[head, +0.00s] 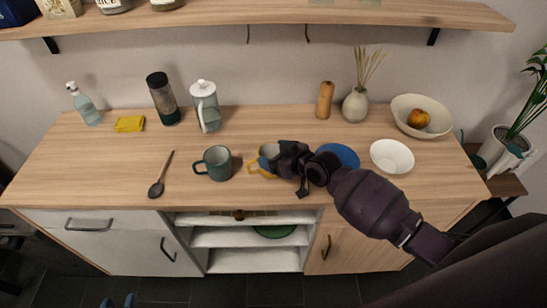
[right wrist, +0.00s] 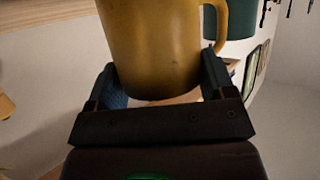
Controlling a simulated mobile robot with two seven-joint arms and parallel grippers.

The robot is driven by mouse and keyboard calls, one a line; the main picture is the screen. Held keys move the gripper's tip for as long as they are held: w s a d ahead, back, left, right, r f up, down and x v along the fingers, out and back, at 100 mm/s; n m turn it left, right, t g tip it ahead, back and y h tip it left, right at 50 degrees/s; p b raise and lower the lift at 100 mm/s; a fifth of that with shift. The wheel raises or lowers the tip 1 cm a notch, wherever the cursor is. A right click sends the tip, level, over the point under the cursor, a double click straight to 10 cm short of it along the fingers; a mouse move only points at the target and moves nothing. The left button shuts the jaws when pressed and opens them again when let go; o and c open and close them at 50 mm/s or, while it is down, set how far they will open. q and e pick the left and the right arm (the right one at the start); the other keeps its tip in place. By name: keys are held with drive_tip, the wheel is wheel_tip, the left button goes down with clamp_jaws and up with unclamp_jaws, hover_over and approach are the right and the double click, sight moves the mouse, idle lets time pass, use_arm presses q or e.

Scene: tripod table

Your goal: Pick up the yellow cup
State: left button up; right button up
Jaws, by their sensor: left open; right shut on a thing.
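The yellow cup (head: 256,168) is near the middle of the wooden counter in the head view, largely hidden by my right gripper (head: 270,157). In the right wrist view the cup (right wrist: 152,45) is upright between the two blue-padded fingers of that gripper (right wrist: 160,82), with its handle to the right. The right gripper is shut on the cup. I cannot tell whether the cup's base touches the counter. My left gripper (head: 118,300) shows only its blue fingertips at the bottom left edge of the head view, apart and empty, away from the counter.
A dark green mug (head: 218,162) stands just left of the yellow cup. A blue plate (head: 340,156) and a white bowl (head: 392,157) lie to the right. A black spoon (head: 158,182) lies to the left. A shelf (head: 250,12) hangs above.

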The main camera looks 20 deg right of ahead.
wheel_tip(320, 180, up, 19)
drive_tip(key=shift+r+p, duration=0.15)
drive_tip(key=shift+p, duration=0.25)
idle(0.5)
